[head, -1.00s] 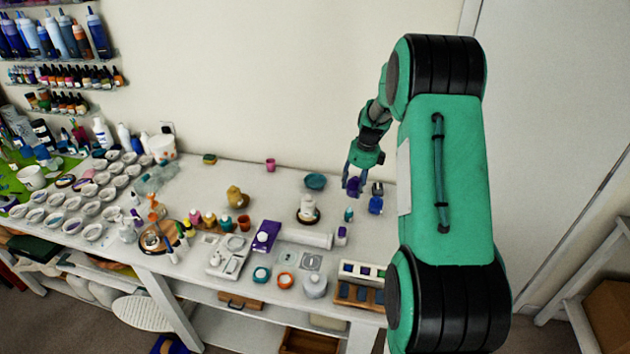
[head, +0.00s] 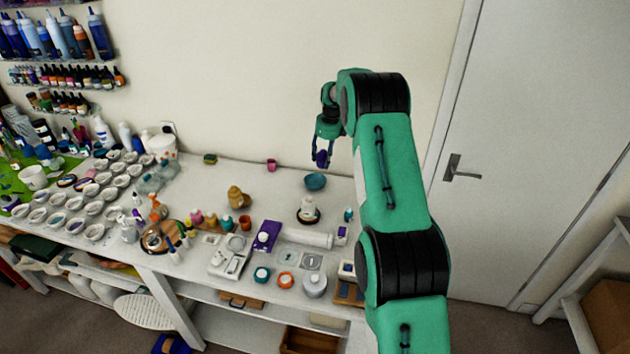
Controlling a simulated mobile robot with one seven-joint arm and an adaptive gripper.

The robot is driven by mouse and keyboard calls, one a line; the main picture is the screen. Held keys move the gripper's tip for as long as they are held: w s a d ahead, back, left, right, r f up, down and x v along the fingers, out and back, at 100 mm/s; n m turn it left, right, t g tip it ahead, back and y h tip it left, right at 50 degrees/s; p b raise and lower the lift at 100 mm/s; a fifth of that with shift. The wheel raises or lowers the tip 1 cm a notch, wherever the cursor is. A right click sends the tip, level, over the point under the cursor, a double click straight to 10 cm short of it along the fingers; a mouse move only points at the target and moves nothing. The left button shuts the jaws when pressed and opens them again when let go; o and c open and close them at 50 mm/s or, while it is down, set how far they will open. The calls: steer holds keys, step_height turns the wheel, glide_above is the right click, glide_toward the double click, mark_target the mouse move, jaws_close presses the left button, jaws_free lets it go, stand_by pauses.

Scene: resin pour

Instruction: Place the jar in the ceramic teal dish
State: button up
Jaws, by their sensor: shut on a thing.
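The teal dish (head: 316,181) sits near the back right of the white table. My gripper (head: 321,157) is above the dish in the head view, pointing down. It is shut on a small dark purple jar (head: 322,160). The jar is held in the air, and a gap shows between it and the dish. Whether the jar is exactly over the dish's middle is hard to tell from this angle.
A white bottle on a round stand (head: 308,208) is in front of the dish. A small teal bottle (head: 348,214) stands to its right and a pink cup (head: 271,165) to the left. The table (head: 285,187) left of the dish is fairly clear.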

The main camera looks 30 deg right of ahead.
mark_target(321, 168)
steer(key=shift+w+a+r, duration=0.1)
steer(key=shift+w+a, duration=0.05)
steer(key=shift+w, duration=0.5)
steer(key=shift+f+b, duration=0.3)
steer(key=shift+f, duration=2.9)
steer(key=shift+f, duration=1.85)
steer(key=shift+f, duration=0.55)
steer(key=o, duration=1.3)
steer(key=shift+r, duration=0.1)
